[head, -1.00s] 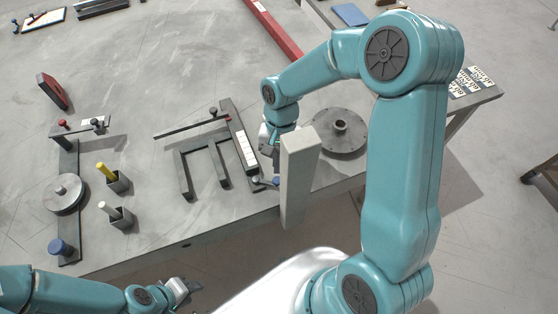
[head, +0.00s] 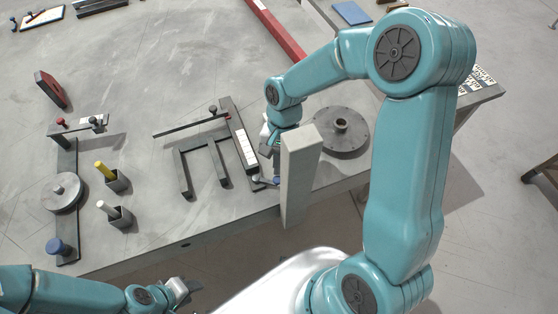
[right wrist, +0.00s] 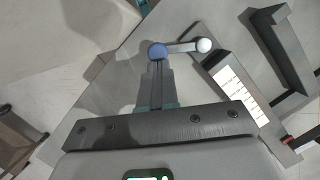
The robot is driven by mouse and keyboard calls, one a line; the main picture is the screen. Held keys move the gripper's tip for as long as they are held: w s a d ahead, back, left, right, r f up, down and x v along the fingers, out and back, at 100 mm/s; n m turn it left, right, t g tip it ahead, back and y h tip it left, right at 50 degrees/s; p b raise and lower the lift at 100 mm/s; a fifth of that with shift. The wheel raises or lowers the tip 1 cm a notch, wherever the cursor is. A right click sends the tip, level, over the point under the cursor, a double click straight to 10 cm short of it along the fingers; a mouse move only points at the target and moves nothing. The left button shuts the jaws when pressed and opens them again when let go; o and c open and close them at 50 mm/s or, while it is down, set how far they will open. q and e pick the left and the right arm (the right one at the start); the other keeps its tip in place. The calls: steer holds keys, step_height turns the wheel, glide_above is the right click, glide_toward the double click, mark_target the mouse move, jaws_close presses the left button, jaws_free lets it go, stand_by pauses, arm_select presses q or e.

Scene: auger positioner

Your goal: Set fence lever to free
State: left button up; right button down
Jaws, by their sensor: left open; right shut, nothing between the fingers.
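The fence lever is a short arm with a blue knob (right wrist: 158,50) at one end and a pale round end (right wrist: 204,45) beside the dark fence bar (right wrist: 225,65). In the head view the lever (head: 262,180) lies near the table's front edge, at the near end of the fence bar (head: 240,140). My right gripper (right wrist: 157,65) is shut and empty, its fingertips right at the blue knob; whether they touch cannot be told. In the head view a pale post hides part of this gripper. My left gripper (head: 182,290) is open, low in front of the table, away from the lever.
The pale upright post (head: 298,180) stands close beside my right gripper. A round grey flange (head: 342,130) lies right of it. A dark U-shaped frame (head: 202,168) lies left of the fence bar. Yellow- and white-handled pieces stand in holders (head: 118,182) further left.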

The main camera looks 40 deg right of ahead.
steer(key=shift+s+a+m+b, duration=0.2)
steer(key=shift+s+m+b, duration=0.15)
steer(key=shift+m, duration=0.35)
steer(key=shift+s, duration=0.1)
steer(key=shift+s+a, duration=0.2)
steer(key=shift+a, duration=0.05)
steer(key=shift+s+a+f+b, duration=0.1)
steer(key=shift+s+a+b, duration=0.35)
steer(key=shift+s, duration=0.1)
stand_by(2.5)
stand_by(0.6)
